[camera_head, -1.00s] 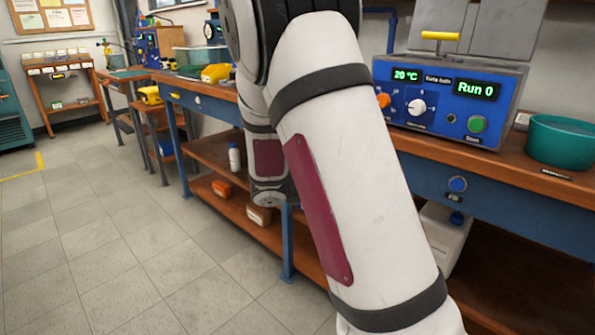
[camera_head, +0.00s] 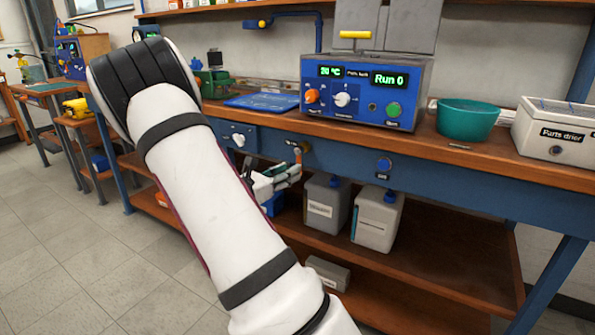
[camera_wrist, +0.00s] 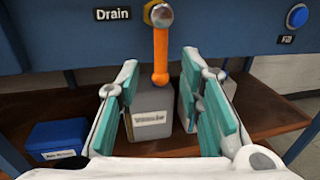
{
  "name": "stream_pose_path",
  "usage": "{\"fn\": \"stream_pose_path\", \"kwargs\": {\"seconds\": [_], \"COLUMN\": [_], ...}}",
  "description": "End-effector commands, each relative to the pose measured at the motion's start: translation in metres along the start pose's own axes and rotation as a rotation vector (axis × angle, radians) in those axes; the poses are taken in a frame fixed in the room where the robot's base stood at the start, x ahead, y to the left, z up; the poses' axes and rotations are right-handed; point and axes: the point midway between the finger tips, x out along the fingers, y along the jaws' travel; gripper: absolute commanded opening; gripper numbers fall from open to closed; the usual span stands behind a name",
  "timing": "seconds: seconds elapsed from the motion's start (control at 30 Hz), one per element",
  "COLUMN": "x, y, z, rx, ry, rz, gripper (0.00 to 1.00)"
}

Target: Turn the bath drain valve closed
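The drain valve shows in the wrist view as a round metal hub (camera_wrist: 159,15) on the blue bench front, right of the "Drain" label (camera_wrist: 113,14). Its orange lever (camera_wrist: 160,48) hangs straight down from the hub. My gripper (camera_wrist: 159,66) is open, its two teal-padded fingers either side of the lever's lower end with gaps on both sides. I cannot tell exactly how deep the lever tip lies between them. In the head view my gripper (camera_head: 279,180) is just below the drain hub (camera_head: 304,147), under the bench edge.
The blue parts bath (camera_head: 365,95) stands on the bench above, with a teal bowl (camera_head: 467,120) to its right. Grey containers (camera_head: 325,205) (camera_head: 377,220) stand on the lower shelf behind my gripper. A blue fill button (camera_wrist: 297,16) is to the right. A blue box (camera_wrist: 56,146) sits lower left.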

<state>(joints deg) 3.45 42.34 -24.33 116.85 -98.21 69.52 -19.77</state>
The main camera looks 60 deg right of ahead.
Motion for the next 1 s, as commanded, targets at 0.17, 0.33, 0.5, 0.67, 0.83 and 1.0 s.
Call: {"fn": "stream_pose_path", "kwargs": {"seconds": [0.17,0.33,0.5,0.67,0.83,1.0], "x": [0.031,0.047,0.053,0.053,0.053,0.052], "y": [-0.001,0.000,0.000,0.000,0.000,0.000], "z": [-0.001,-0.001,0.000,0.000,0.000,0.000], "rx": [0.001,0.001,0.000,0.000,0.000,0.000], "ry": [-0.001,0.000,0.000,0.000,0.000,0.000], "rz": [-0.002,0.000,-0.001,0.000,0.000,0.000], "gripper": [0.34,0.34,0.34,0.34,0.09,0.00]}}
